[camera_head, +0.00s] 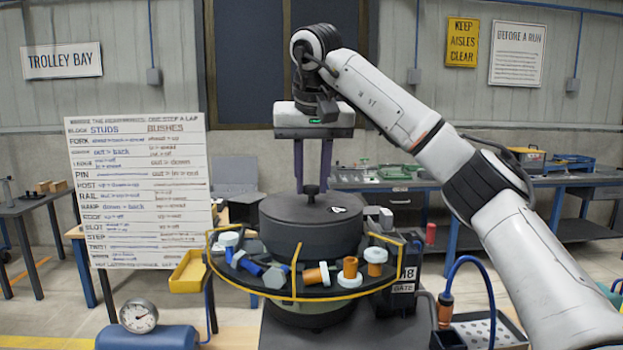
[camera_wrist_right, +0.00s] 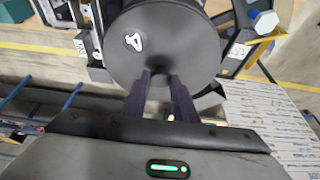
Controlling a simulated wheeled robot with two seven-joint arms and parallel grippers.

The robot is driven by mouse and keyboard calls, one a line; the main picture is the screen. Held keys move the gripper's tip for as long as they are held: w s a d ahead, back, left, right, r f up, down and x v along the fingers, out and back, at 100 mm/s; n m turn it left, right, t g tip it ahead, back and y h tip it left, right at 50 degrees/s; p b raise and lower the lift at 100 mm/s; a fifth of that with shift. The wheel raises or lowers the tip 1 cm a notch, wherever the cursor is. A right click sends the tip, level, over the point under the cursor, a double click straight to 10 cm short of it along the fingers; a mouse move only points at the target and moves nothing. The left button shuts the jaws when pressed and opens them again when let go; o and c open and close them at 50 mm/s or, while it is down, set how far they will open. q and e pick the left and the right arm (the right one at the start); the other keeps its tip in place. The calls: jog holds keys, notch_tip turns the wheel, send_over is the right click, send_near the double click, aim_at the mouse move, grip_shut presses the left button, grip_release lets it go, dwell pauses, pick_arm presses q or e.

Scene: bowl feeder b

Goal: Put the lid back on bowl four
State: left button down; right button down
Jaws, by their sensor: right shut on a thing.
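A dark round lid (camera_head: 285,207) marked with a white 4 sits at the top of the dark drum-shaped bowl (camera_head: 310,240) in the head view. I cannot tell whether a gap remains between lid and bowl. My right gripper (camera_head: 312,188) points down from above, its two fingers closed on the small knob at the lid's centre. In the right wrist view the lid (camera_wrist_right: 150,35) fills the upper middle, with my right gripper (camera_wrist_right: 160,76) at its centre; the knob is mostly hidden between the fingers. My left gripper is not in view.
A yellow-railed track (camera_head: 345,292) around the bowl carries several blue, white and orange parts. A lettered board (camera_head: 140,190) stands at the left, a gauge (camera_head: 138,316) at front left. A perforated tray (camera_head: 488,333) and blue hose (camera_head: 470,262) are at right.

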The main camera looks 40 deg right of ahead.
jog(key=c, duration=1.4)
grip_release()
jog(key=shift+c, duration=0.2)
jog(key=v, duration=1.2)
jog(key=shift+a, duration=0.1)
